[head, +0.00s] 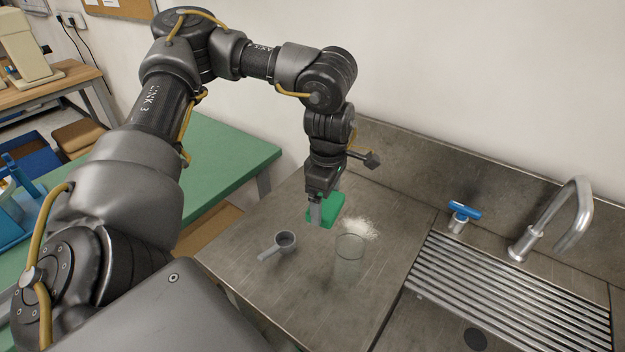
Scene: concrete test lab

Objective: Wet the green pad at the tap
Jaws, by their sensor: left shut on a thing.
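The green pad (328,213) is in the jaws of my left gripper (318,212), over the steel counter left of the sink. The gripper is shut on it and points down. I cannot tell whether the pad touches the counter. The curved metal tap (560,222) stands at the right, behind the ribbed rack over the sink. A blue-handled valve (463,212) stands left of the tap. My right gripper is not in view.
A white powdery patch (360,228) lies beside the pad. The metal rack (510,290) covers part of the sink. A green table (222,165) stands at the left.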

